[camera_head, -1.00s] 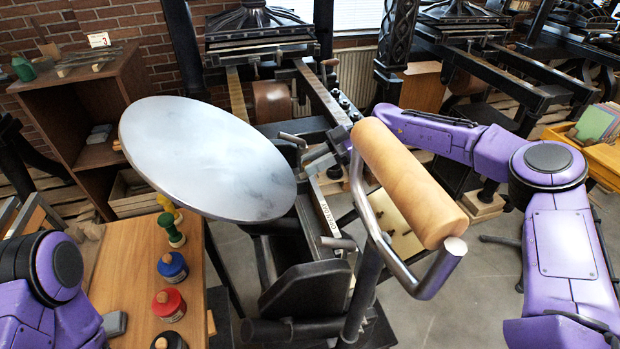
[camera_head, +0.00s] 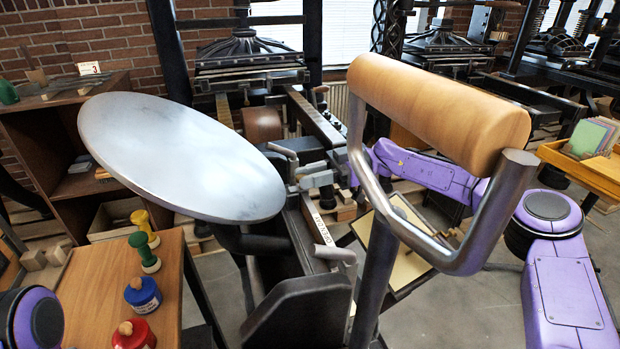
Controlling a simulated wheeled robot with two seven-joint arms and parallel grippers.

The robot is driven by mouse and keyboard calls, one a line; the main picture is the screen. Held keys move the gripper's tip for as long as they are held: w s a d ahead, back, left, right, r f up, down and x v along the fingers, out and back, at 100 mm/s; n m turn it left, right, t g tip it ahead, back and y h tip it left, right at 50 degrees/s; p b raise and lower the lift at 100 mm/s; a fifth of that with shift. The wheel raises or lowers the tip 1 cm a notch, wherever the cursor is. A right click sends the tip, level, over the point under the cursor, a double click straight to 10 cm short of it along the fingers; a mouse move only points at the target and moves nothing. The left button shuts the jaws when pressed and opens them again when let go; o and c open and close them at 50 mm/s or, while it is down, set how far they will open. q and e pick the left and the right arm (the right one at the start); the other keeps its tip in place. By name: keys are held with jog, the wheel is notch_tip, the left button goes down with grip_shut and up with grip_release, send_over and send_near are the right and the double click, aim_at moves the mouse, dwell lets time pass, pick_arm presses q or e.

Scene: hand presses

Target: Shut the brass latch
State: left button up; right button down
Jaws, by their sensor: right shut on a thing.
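The press's metal frame (camera_head: 309,222) runs down the middle, with a lettered strip on it. My right arm reaches in from the right behind the roller frame. Its dark gripper (camera_head: 318,180) is small and partly hidden, and looks shut on a small grey metal part beside the frame. I cannot tell whether that part is the brass latch; no clearly brass-coloured piece shows. A bent grey lever (camera_head: 283,151) stands just left of the gripper, and another short grey lever (camera_head: 336,254) lies below it. Only my left arm's joint shows at the lower left; its gripper is outside the view.
A wooden roller (camera_head: 440,105) in a steel frame fills the near right. A large grey disc (camera_head: 180,155) covers the left middle. A wooden table (camera_head: 95,285) holds ink pots and a green stamp. A shelf (camera_head: 35,125) stands behind. Bare floor shows lower right.

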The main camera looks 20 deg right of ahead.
jog(key=shift+r, duration=0.1)
jog(key=c, duration=0.9)
grip_release()
jog(key=shift+d, duration=0.1)
jog(key=d, duration=1)
jog(key=shift+d+r, duration=0.25)
jog(key=shift+r, duration=0.1)
